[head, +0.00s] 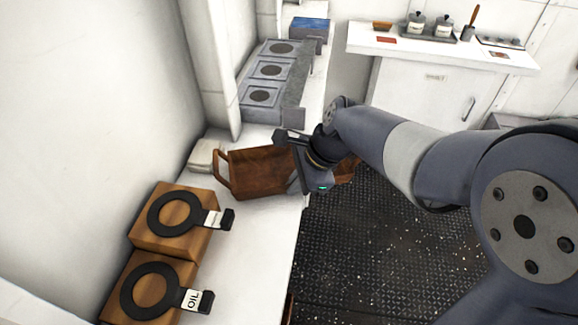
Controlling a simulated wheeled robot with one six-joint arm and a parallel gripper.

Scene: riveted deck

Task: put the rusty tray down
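The rusty tray (258,172) is a brown, shallow tray with a loop handle at its left end. Its left part is over the white counter (262,226), and a brown part shows right of my gripper, over the dark floor. My gripper (301,166) is at the tray's right part and appears shut on it, though my wrist hides the fingertips. I cannot tell whether the tray's underside touches the counter.
Two wooden blocks with black rings (173,214) (152,289) stand on the near counter; one tag reads OIL. A grey unit with several round recesses (270,70) and a blue-topped box (310,28) are farther back. A small pale block (205,156) sits behind the tray. Counter in front of the tray is bare.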

